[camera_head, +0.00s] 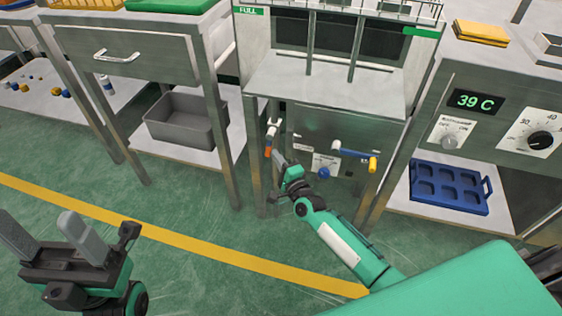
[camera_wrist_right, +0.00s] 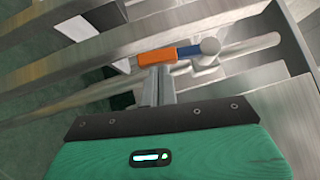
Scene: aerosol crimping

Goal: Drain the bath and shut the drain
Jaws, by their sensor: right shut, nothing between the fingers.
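The bath (camera_head: 335,75) is a steel unit with a dark tank window and a green FULL label at its upper left. On its front left, a valve handle with an orange grip (camera_head: 268,151) points down. The orange grip also shows in the right wrist view (camera_wrist_right: 157,56), beside a blue section and a pale valve body. A blue handle with a yellow grip (camera_head: 373,163) lies nearly level to the right. My right gripper (camera_head: 279,158) is shut and empty at the orange grip; whether it touches is unclear. My left gripper (camera_head: 42,232) is open and empty.
A grey bin (camera_head: 185,120) stands on the shelf to the left. A blue tray (camera_head: 450,187) sits on the right shelf, below a control panel reading 39 C (camera_head: 476,101). Steel legs flank the bath.

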